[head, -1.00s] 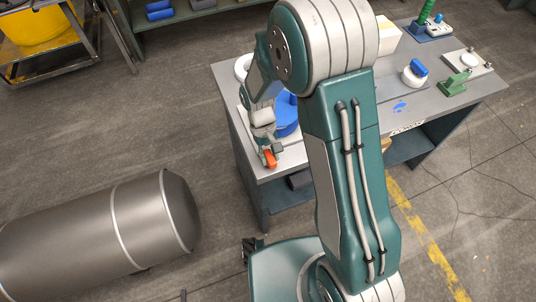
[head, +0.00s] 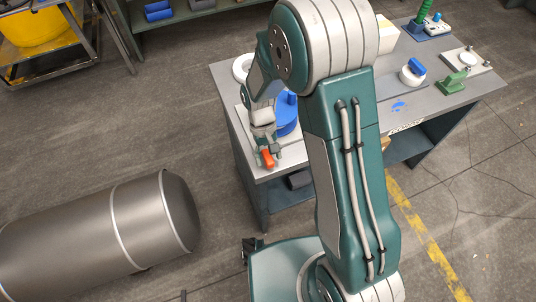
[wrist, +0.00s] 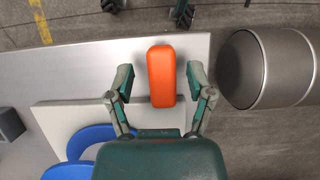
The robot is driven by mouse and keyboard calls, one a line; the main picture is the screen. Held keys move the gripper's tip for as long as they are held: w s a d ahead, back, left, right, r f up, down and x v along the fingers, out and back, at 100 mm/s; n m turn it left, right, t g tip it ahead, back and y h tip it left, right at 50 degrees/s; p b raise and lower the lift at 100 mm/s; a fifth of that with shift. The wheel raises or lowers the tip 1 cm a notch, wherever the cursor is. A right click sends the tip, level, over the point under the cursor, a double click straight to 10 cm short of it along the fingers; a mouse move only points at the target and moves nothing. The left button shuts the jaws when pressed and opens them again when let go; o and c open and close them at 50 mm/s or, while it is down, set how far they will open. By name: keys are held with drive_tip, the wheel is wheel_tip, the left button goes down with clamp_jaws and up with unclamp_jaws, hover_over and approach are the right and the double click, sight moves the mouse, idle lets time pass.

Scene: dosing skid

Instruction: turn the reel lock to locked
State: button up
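The reel lock shows as an orange handle (wrist: 161,76) in the wrist view, lying lengthwise between my fingers. It also shows in the head view (head: 268,159) near the table's front left corner. My gripper (wrist: 161,84) is open, with one finger on each side of the handle and a visible gap on both sides. In the head view my gripper (head: 267,153) is at the handle. A blue reel (head: 287,117) stands behind it, partly hidden by my arm; blue curved parts (wrist: 88,137) show at the lower left of the wrist view. The handle's base is hidden.
The reel sits on a pale plate (wrist: 55,112) on the grey table (wrist: 60,70). A dark grey block (wrist: 10,124) is at the wrist view's left edge. A metal tank (head: 95,235) lies on the floor to the left. A blue-topped white fixture (head: 413,72) stands farther right.

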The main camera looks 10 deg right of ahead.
drive_tip(key=shift+a, duration=0.1)
drive_tip(key=shift+w+a+r, duration=0.1)
drive_tip(key=shift+w+r, duration=0.05)
drive_tip(key=shift+r, duration=0.05)
drive_tip(key=v, duration=1.1)
drive_tip(key=shift+r, duration=0.25)
drive_tip(key=shift+w, duration=0.1)
